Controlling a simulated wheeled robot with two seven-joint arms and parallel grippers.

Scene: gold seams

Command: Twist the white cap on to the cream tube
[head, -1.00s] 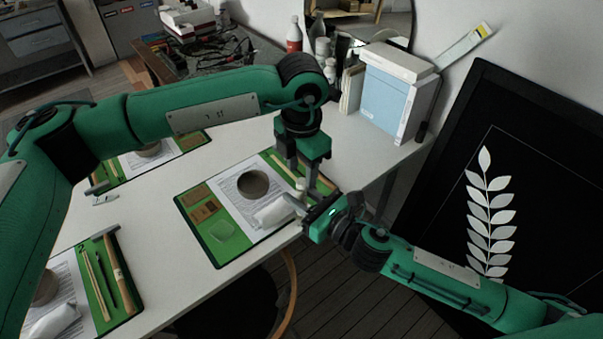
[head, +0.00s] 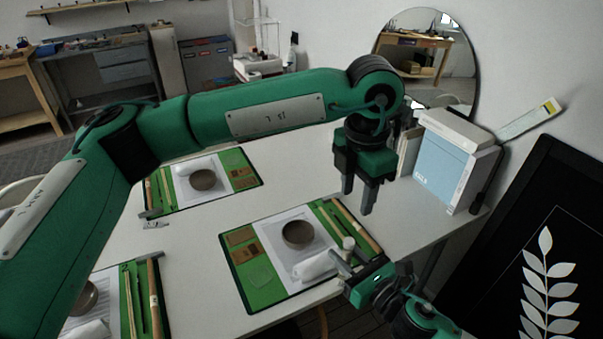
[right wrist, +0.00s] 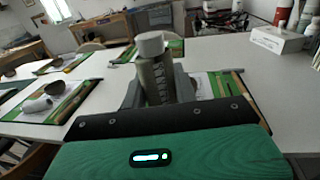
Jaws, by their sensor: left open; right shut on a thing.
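The cream tube (right wrist: 157,80) stands upright between the fingers of my right gripper (right wrist: 160,92), which is shut on it. The white cap (right wrist: 150,43) sits on top of the tube; I cannot tell how tightly it is seated. In the head view the cap (head: 348,243) shows just beyond my right gripper (head: 349,267), at the near right side of a green mat; the tube below it is mostly hidden. My left gripper (head: 357,196) is open and empty, with its fingers pointing down, above and apart from the cap.
The green mat (head: 262,296) holds a paper sheet, a grey bowl (head: 298,234), a white cloth-like bundle (head: 316,265) and wooden sticks. Other set mats lie to the left. A light blue box (head: 444,178) stands at the table's right end.

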